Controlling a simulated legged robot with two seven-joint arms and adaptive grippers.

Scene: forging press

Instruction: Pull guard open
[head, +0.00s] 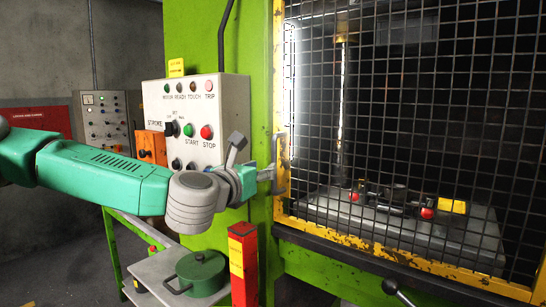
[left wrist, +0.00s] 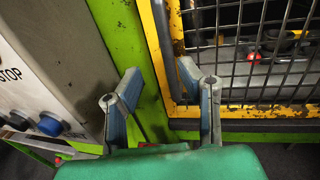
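The guard (head: 278,100) is a yellow-framed black mesh panel on the front of the green press, and it looks shut. A vertical handle (head: 284,165) sits on its left frame edge. My left gripper (head: 268,174) is at that handle in the head view. In the left wrist view my left gripper (left wrist: 160,75) has its two fingers spread apart, with the green post and the yellow guard frame (left wrist: 158,45) beyond them. I cannot tell whether a finger touches the handle. My right gripper is not in view.
A grey control box (head: 205,115) with buttons stands just left of the guard, close behind my left arm. Below are a red post (head: 243,265) and a green pot (head: 200,273) on a small table. A black-knobbed lever (head: 391,286) is at the bottom.

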